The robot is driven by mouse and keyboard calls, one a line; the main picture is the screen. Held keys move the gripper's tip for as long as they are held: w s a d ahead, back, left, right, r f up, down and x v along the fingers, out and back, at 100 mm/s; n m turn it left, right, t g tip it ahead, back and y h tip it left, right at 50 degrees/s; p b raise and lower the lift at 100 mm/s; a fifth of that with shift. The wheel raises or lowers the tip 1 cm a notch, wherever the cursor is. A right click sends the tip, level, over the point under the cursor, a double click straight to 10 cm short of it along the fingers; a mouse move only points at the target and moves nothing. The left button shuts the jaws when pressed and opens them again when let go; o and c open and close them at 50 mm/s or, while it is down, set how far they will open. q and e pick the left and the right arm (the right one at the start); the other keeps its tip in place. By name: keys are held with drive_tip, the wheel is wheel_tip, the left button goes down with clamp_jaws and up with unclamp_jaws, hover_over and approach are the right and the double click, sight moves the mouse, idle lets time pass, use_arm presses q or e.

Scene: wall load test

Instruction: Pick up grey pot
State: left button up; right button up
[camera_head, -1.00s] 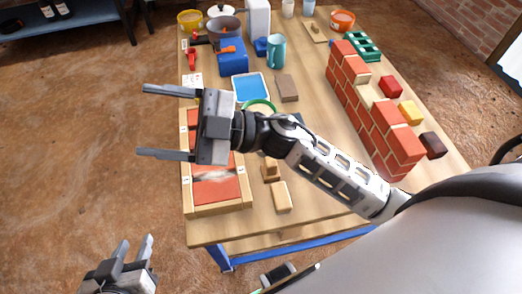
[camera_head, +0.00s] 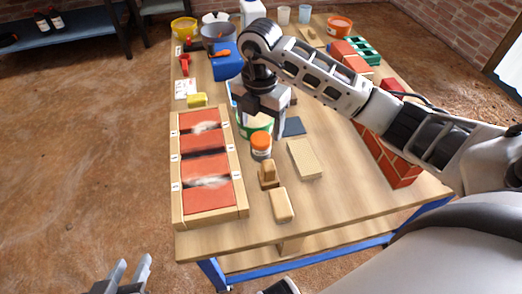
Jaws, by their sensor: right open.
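The grey pot (camera_head: 214,38) stands at the far left end of the wooden table, beside a blue block, with an orange-tipped thing by its rim. Its lower part is partly hidden. My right gripper (camera_head: 260,118) points down over the table's middle, nearer than the pot and apart from it. Its jaws are open, above and around a green-rimmed white container (camera_head: 257,128); I cannot tell if they touch it. My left gripper (camera_head: 128,272) is low at the bottom left, off the table, with its two fingers apart and empty.
A framed panel of red bricks (camera_head: 175,215) lies at the table's left. An orange-lidded jar (camera_head: 261,146) and wooden blocks stand near the front. A brick wall (camera_head: 398,170) on the right is partly hidden by my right arm. A yellow pot (camera_head: 184,27) stands beside the grey pot.

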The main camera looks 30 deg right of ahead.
sight(260, 138)
wheel_tip(260, 138, down, 3)
drive_tip(key=shift+f+b, duration=0.75)
drive_tip(key=shift+f, duration=2.25)
use_arm(q)
drive_tip(key=f, duration=0.3)
drive_tip(key=shift+w+d+f+g, duration=0.1)
drive_tip(key=shift+w+d+g, duration=0.2)
drive_tip(key=shift+w+d, duration=0.1)
use_arm(e)
drive_tip(key=shift+r, duration=0.1)
drive_tip(key=c, duration=1)
